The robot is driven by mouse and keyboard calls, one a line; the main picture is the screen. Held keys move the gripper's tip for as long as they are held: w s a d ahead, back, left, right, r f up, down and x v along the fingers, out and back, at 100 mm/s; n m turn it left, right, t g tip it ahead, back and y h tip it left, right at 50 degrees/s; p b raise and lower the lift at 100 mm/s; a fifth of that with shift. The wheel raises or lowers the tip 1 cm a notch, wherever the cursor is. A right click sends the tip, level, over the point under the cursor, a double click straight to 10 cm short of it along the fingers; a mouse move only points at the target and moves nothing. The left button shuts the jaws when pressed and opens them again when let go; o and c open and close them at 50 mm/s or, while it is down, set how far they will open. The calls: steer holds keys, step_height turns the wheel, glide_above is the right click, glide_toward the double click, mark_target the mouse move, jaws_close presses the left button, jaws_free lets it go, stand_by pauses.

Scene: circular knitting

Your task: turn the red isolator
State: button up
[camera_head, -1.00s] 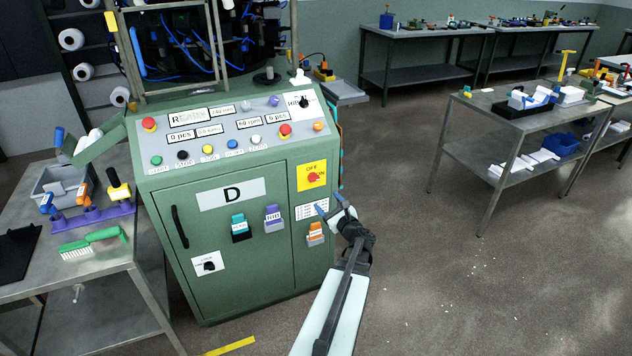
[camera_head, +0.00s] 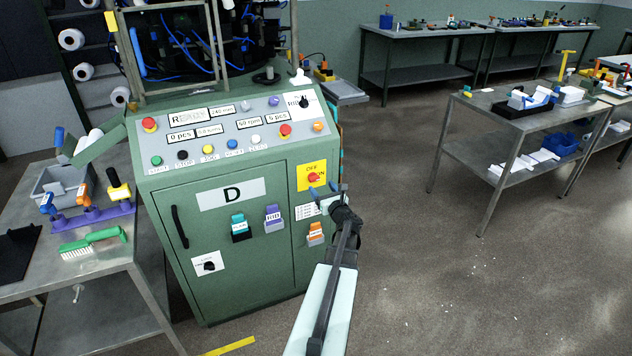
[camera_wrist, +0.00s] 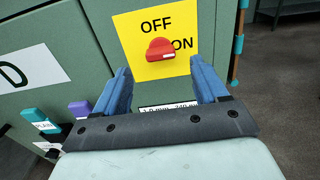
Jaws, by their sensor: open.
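The red isolator (camera_head: 313,177) is a small red knob on a yellow plate (camera_head: 311,168) marked OFF and ON, on the upper right front of the green machine. In the wrist view the knob (camera_wrist: 160,49) lies roughly level, its right end towards the ON label. My gripper (camera_head: 323,192) is just below and in front of the plate. In the wrist view the two blue fingers of my gripper (camera_wrist: 158,78) stand wide apart, with the knob beyond and between them. The fingers are empty and appear apart from the knob.
The green machine (camera_head: 240,263) has a sloped button panel (camera_head: 200,146) above. Coloured tags (camera_head: 273,217) hang on its door, and an orange tag (camera_head: 315,232) hangs below my gripper. A metal table (camera_head: 90,262) stands at left.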

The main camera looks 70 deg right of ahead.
mark_target(315, 179)
steer(key=shift+x, duration=3.15)
steer(key=c, duration=1.1)
steer(key=shift+o, duration=0.2)
